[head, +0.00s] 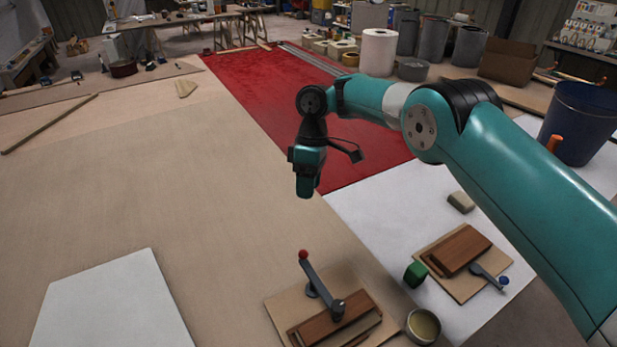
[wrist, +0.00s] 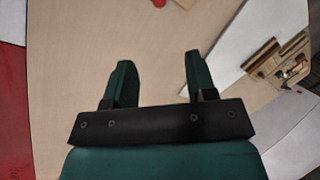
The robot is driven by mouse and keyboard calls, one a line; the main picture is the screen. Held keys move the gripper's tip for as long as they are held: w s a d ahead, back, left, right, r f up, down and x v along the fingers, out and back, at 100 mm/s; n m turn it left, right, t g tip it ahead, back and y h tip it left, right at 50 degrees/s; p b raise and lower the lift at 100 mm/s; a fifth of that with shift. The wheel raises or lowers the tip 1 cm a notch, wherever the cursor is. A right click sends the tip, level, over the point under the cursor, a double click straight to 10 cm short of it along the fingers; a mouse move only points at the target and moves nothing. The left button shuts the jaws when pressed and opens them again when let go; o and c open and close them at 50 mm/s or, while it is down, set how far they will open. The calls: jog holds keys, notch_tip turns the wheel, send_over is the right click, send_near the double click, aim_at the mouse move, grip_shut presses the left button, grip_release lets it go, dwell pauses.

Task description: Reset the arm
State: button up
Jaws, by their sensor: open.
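My gripper (head: 307,190) hangs from my teal arm over the tan floor sheet, near its border with the red sheet in the head view. In the wrist view my gripper (wrist: 158,80) shows two dark green fingers spread apart with nothing between them. The gripper is well above the floor and apart from every object.
A lever device with a red knob (head: 303,254) and one with a blue knob (head: 504,280) stand on boards at the front. A green block (head: 415,274), a tin (head: 423,326) and a dark blue bin (head: 583,120) are nearby. The tan sheet (head: 190,180) is largely clear.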

dwell(0.3)
jog(key=s+d+r+m+y, duration=0.1)
jog(key=s+d+r, duration=0.15)
jog(key=r, duration=0.35)
jog(key=s+d+r+m+t+y, duration=0.1)
jog(key=s+d+r+m, duration=0.1)
jog(key=s+r, duration=0.25)
jog(key=s+d+r+m, duration=0.1)
jog(key=s+d+r, duration=0.15)
jog(key=r, duration=0.45)
jog(key=s+d+m+t, duration=0.1)
jog(key=s+d, duration=0.2)
jog(key=s, duration=0.4)
jog(key=s+d+m+t+y+b, duration=0.1)
jog(key=s+d+m, duration=0.1)
jog(key=s, duration=0.5)
jog(key=s+d+m, duration=0.1)
jog(key=s+d, duration=0.4)
jog(key=s, duration=0.2)
jog(key=shift+s+m+t, duration=0.3)
jog(key=shift+s+t, duration=0.1)
jog(key=shift+r, duration=0.1)
